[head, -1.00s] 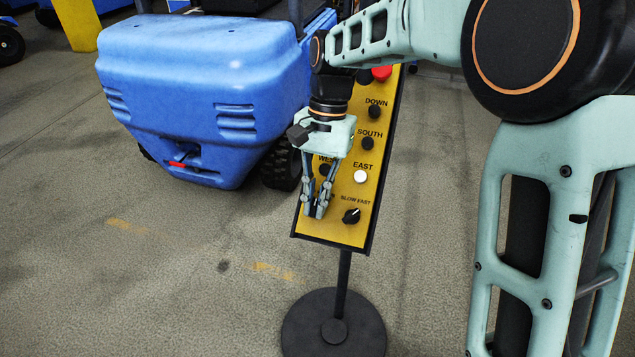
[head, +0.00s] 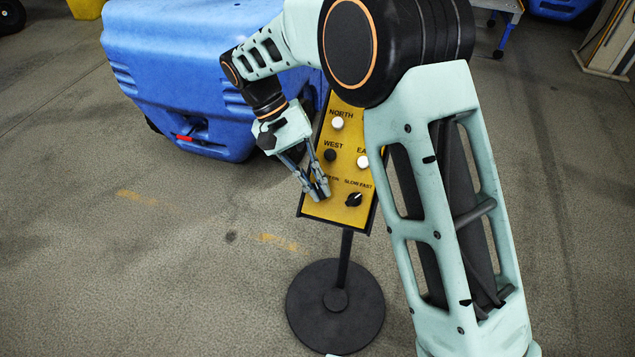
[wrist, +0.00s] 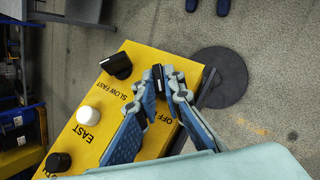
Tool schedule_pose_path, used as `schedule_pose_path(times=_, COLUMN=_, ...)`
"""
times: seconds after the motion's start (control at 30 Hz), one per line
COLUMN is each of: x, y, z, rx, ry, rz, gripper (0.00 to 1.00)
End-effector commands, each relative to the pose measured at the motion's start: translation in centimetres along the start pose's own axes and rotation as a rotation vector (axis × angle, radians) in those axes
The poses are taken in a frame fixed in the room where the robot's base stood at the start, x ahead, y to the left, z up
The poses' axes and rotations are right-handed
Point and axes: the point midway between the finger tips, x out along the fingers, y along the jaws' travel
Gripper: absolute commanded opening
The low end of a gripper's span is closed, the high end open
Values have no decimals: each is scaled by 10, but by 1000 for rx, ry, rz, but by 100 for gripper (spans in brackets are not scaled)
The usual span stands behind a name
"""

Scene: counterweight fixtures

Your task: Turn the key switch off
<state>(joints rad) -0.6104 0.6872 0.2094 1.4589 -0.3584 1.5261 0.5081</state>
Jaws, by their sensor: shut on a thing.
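The key switch is a small black upright piece (wrist: 158,78) beside the OFF label, near the end of a yellow control panel (wrist: 140,62). In the wrist view my gripper (wrist: 161,76) has its two blue-grey fingertips on either side of the switch, closed on it. In the head view my gripper (head: 320,192) reaches down from the upper left to the panel's lower left corner. The fingertips cover the switch there. The panel (head: 335,209) stands tilted on a black post.
A black SLOW/FAST knob (head: 354,199) sits just right of the key switch. White EAST (head: 363,162) and NORTH (head: 337,123) buttons and a black WEST button (head: 330,155) are above. A round black base (head: 310,305) supports the panel. A blue machine (head: 190,60) stands behind.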

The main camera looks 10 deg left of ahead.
Motion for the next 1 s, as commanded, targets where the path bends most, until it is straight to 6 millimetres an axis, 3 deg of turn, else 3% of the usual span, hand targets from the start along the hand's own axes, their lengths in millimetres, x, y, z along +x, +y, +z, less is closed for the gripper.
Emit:
schedule_pose_path(times=0.57, x=0, y=0, z=-1, rx=-20, ry=4, rz=26, gripper=0)
schedule_pose_path(times=0.6, x=0, y=0, z=-1, rx=-20, ry=4, rz=26, gripper=12)
schedule_pose_path(times=0.73, x=0, y=0, z=-1, rx=-19, ry=3, rz=26, gripper=26)
schedule_pose_path(times=1.0, x=0, y=0, z=0, rx=-19, ry=1, rz=25, gripper=26)
